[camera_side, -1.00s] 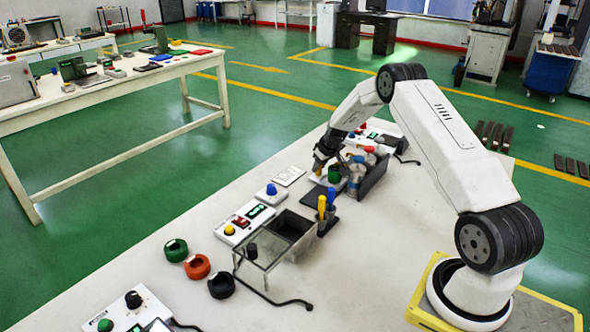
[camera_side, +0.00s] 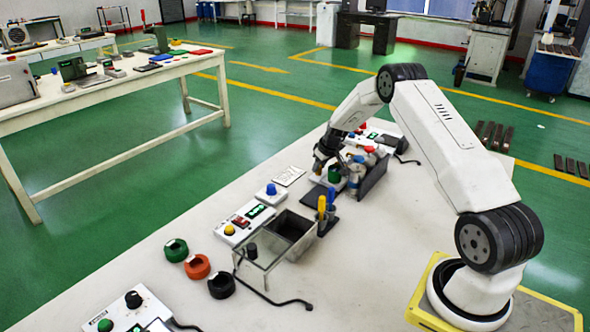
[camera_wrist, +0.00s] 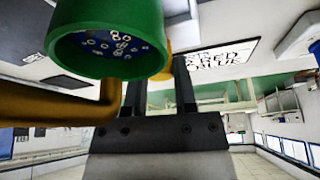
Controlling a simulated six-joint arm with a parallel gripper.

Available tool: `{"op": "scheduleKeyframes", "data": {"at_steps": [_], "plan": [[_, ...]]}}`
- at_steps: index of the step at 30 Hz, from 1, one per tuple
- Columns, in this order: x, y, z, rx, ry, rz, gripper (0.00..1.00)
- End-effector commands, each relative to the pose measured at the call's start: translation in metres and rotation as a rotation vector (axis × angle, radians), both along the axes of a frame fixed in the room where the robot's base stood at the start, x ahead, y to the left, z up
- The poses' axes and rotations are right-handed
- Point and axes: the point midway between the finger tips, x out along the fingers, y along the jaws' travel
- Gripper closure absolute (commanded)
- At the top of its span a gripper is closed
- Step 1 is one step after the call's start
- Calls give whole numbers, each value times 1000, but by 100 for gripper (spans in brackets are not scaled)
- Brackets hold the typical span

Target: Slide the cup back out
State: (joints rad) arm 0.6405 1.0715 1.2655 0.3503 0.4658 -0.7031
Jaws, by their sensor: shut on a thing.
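The green cup (camera_wrist: 110,35) stands upright near the camera in the wrist view, which is upside down. Several small pale rings or pellets lie inside it. A bronze spout (camera_wrist: 60,108) bends towards its open mouth. My gripper (camera_wrist: 157,85) has its two dark fingers reaching up beside and behind the cup, with a yellow part (camera_wrist: 167,60) between them. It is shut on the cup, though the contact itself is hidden. In the side view my gripper (camera_side: 323,160) is down at the dispensing unit, close beside the green cup (camera_side: 333,174).
Grey canisters with coloured caps (camera_side: 356,165) and a dark upright panel (camera_side: 373,178) crowd the right side. A white card (camera_side: 289,176), a blue-button box (camera_side: 270,193) and a holder with yellow and blue handles (camera_side: 327,210) stand nearby.

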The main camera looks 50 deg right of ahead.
Motion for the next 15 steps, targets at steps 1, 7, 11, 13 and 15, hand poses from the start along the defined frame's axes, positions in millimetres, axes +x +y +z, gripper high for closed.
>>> {"op": "scheduleKeyframes", "data": {"at_steps": [1, 7, 11, 13, 15], "plan": [[0, 0, 0, 1, 1, 0, 100], [0, 0, 0, 1, 1, 0, 100], [0, 1, 0, 1, 1, 0, 100], [0, 5, 0, 2, 2, 2, 100], [0, 12, 1, 3, 1, 2, 100]]}}
